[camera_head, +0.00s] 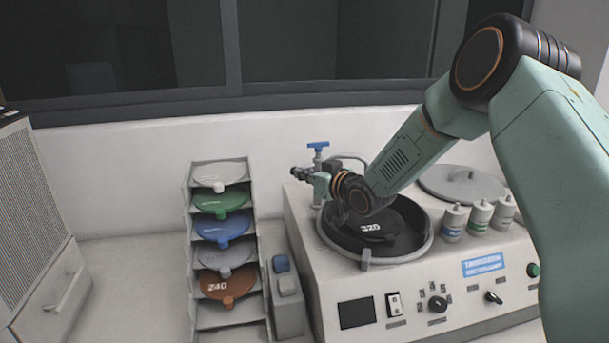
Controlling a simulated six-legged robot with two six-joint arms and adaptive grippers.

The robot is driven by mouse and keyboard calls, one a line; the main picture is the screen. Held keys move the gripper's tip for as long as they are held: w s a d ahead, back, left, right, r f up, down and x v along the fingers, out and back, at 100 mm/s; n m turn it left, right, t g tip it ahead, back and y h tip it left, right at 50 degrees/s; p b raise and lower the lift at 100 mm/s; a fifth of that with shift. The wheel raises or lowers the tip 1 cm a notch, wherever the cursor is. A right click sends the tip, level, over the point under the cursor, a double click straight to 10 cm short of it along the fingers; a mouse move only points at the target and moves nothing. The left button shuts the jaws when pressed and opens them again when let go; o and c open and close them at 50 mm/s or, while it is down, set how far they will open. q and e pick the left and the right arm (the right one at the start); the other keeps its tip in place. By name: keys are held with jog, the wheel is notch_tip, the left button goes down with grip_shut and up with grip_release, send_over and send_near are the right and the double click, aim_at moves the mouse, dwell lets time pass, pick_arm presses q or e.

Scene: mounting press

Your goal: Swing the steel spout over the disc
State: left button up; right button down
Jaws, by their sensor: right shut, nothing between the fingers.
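The black disc (385,232) marked 320 lies in the round bowl of the press, whose pale rim (424,248) shows at the front. A blue-handled valve (318,146) stands at the bowl's back left. A thin curved steel pipe (350,156) runs right from beside the valve and passes behind my arm; I cannot tell where the spout's tip is. My left gripper is not in view.
A rack (188,225) of coloured discs stands left of the machine, with a small grey box (288,307) between them. Several small bottles (480,217) and a round grey lid (455,182) sit right of the bowl. A vented unit (30,220) stands far left.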

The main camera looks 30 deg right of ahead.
jog(key=shift+w+f, duration=0.1)
jog(key=shift+a+m+h+b, duration=0.25)
jog(key=shift+m+h+b, duration=0.05)
jog(key=shift+h, duration=0.1)
